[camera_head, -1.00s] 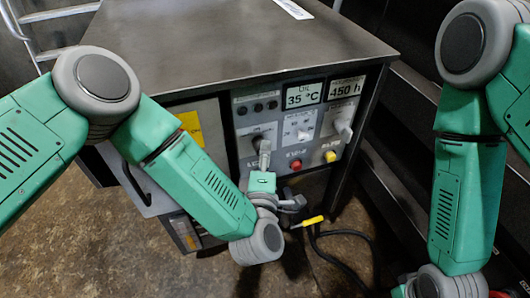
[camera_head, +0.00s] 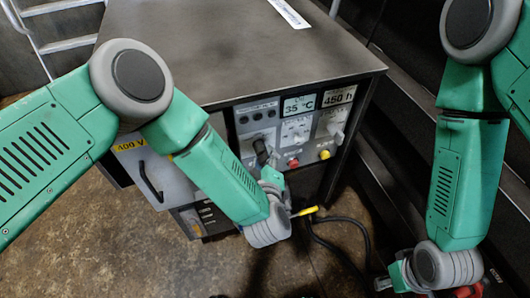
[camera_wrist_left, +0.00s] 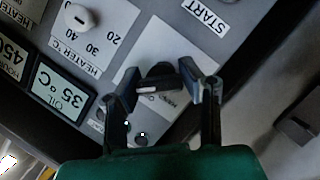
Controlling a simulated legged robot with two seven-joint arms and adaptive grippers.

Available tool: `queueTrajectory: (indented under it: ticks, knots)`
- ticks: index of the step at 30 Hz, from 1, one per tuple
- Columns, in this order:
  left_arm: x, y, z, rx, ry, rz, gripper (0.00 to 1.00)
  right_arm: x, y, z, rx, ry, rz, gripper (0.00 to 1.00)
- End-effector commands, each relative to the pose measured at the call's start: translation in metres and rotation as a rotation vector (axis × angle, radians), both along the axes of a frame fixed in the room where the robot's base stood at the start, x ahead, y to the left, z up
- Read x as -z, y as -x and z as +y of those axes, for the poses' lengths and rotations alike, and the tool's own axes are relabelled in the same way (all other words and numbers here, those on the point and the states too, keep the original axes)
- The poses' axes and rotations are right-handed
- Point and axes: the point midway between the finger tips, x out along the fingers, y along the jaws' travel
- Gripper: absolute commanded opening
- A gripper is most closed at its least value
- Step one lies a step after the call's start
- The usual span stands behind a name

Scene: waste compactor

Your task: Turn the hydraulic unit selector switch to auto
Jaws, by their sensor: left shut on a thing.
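The selector switch (camera_wrist_left: 160,80) is a black knob with a pale marker on a light plate in the left wrist view. A label reading HAND shows upside down beside it. My left gripper (camera_wrist_left: 162,84) has one finger on each side of the knob and is shut on it. In the head view the left gripper (camera_head: 266,162) is at the left part of the cabinet's control panel (camera_head: 247,151), and its hand partly hides the switch. The auto label cannot be read. My right gripper (camera_head: 385,283) is low at the right, away from the cabinet; its fingers are too small to judge.
The panel also has an oil display (camera_head: 299,105), an hour display (camera_head: 338,97), a red button (camera_head: 293,162), a yellow button (camera_head: 325,154) and a large grey switch (camera_head: 337,132). A heater dial (camera_wrist_left: 82,18) is near the switch. A yellow-ended connector (camera_head: 305,211) and dark cable hang below.

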Motion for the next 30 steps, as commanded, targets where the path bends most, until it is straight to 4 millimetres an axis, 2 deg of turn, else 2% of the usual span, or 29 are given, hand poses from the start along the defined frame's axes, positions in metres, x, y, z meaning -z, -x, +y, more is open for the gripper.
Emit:
queueTrajectory:
  ticks: [1,19,20,21,30]
  knots:
    - [0.0023,0.0042,-0.0015,0.006,-0.016,0.016,0.05,-0.0027,0.0,0.0,0.0,0.0,0.0,0.37]
    - [0.0041,0.0041,-0.0007,0.004,-0.054,0.028,0.05,-0.0051,0.0001,0.0,0.0,0.0,0.0,0.37]
    - [0.0041,0.0041,-0.0007,0.004,-0.053,0.028,0.44,-0.0051,0.0001,0.0,0.0,0.0,0.0,0.37]
    - [0.0038,0.0039,-0.0007,0.004,-0.053,0.028,0.55,-0.0051,0.0001,0.0,0.0,0.0,0.0,0.37]
    - [0.0014,0.002,-0.0004,0.002,-0.052,0.021,0.55,-0.0054,0.0003,0.0,0.0,0.0,-0.001,0.37]
